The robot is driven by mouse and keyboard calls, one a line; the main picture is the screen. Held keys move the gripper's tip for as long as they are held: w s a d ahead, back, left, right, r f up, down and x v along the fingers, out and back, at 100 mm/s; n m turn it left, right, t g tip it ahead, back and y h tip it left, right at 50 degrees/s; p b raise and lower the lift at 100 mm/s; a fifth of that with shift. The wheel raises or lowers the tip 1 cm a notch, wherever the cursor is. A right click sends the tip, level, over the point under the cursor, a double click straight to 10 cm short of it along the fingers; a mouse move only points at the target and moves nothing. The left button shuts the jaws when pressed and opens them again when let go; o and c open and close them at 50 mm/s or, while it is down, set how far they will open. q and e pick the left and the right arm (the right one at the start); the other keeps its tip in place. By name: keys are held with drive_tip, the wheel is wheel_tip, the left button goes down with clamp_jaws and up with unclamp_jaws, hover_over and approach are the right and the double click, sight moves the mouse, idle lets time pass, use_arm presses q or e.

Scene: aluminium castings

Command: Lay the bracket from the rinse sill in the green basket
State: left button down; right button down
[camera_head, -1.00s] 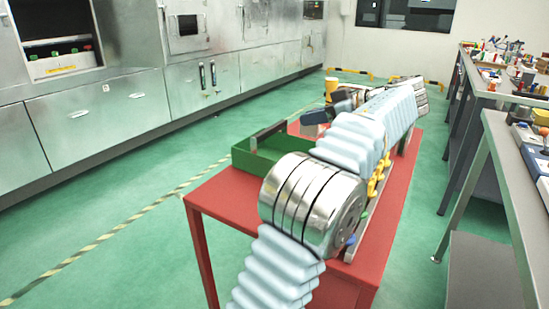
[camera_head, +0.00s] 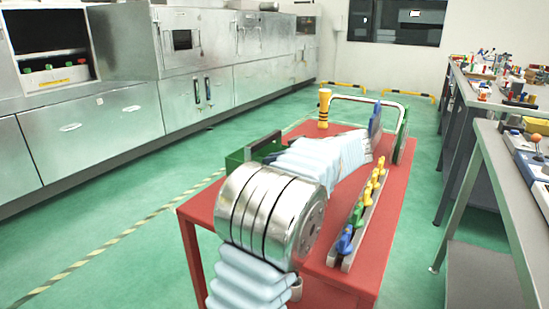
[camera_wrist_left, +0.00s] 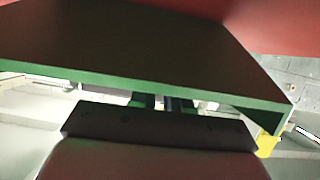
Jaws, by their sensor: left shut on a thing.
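The green basket (camera_head: 236,158) stands on the red table, with a dark bar across its top; my arm covers its right part. In the left wrist view a shaded panel with a green edge (camera_wrist_left: 150,83), apparently the basket's wall, is very close. My left gripper (camera_wrist_left: 166,102) shows there as two dark fingers close together at that edge, with their tips hidden. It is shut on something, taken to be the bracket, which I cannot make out. In the head view my forearm hides the left gripper. My right gripper is out of view.
On the red table (camera_head: 325,255), a rail with yellow, green and blue pegs (camera_head: 358,215) lies right of my arm. Cluttered grey benches (camera_head: 515,190) are at right; steel machines (camera_head: 90,125) line the left.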

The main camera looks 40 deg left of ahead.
use_arm(q)
drive_tip(key=shift+w+a+r+p, duration=0.15)
drive_tip(key=shift+w+a+p, duration=0.3)
drive_tip(key=shift+a, duration=0.2)
drive_tip(key=shift+w+a+r+p, duration=0.15)
drive_tip(key=shift+w+a+p, duration=0.15)
drive_tip(key=shift+w+a, duration=0.3)
drive_tip(key=shift+w+a+f, duration=0.15)
drive_tip(key=shift+f, duration=0.2)
drive_tip(key=shift+w+a+f, duration=0.1)
drive_tip(key=shift+f, duration=0.35)
drive_tip(key=shift+f, duration=0.25)
drive_tip(key=c, duration=1.1)
unclamp_jaws()
drive_tip(key=shift+r, duration=0.1)
